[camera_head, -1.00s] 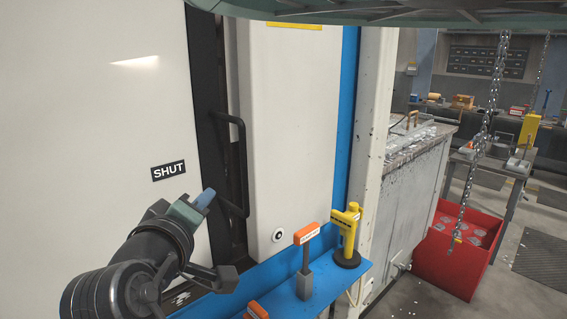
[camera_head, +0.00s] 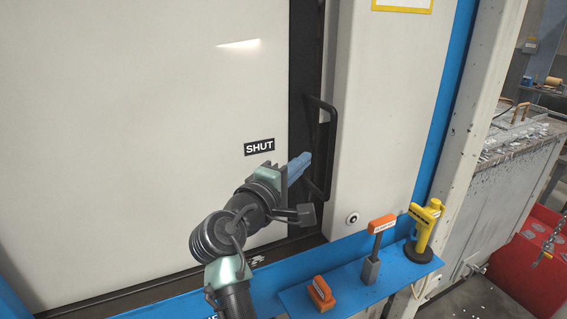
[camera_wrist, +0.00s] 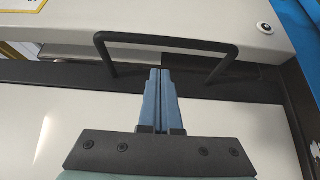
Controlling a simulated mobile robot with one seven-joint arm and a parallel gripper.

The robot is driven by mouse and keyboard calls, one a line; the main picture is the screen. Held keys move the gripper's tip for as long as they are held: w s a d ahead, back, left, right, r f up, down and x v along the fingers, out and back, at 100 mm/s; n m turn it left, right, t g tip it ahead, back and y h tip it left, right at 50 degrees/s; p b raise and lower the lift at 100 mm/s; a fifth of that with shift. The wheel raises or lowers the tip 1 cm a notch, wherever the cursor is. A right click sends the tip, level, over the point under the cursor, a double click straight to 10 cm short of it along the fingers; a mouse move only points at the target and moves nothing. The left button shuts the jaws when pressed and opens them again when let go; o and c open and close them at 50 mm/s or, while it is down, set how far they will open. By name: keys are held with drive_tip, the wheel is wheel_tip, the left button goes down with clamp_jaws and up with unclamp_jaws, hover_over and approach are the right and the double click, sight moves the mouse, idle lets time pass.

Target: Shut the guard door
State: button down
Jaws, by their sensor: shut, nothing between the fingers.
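The guard door (camera_head: 150,130) is a large pale panel with a black "SHUT" label and a dark right edge. It also shows in the wrist view (camera_wrist: 60,125). Its black bar handle (camera_head: 333,130) stands upright on that edge. In the wrist view the handle (camera_wrist: 165,38) spans the top middle. My gripper (camera_head: 304,162) has slim blue fingers that are shut and empty. The fingertips (camera_wrist: 160,72) point into the space between the handle's two legs. I cannot tell whether they touch the handle. A narrow gap shows beside the door's dark edge in the wrist view.
A fixed white panel (camera_head: 385,110) with a blue edge stands right of the handle. A blue ledge (camera_head: 345,292) below holds an orange-topped tool (camera_head: 373,255), an orange block (camera_head: 320,292) and a yellow tool (camera_head: 425,225). A red bin (camera_head: 535,265) stands at far right.

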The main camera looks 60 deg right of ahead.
drive_tip(key=shift+s+d+p, duration=0.45)
drive_tip(key=shift+s+d, duration=0.55)
drive_tip(key=shift+s, duration=0.05)
drive_tip(key=shift+s+d, duration=0.5)
drive_tip(key=shift+d, duration=0.25)
drive_tip(key=shift+s+d, duration=0.45)
drive_tip(key=shift+d, duration=0.25)
drive_tip(key=shift+s+d, duration=0.5)
drive_tip(key=shift+d, duration=0.25)
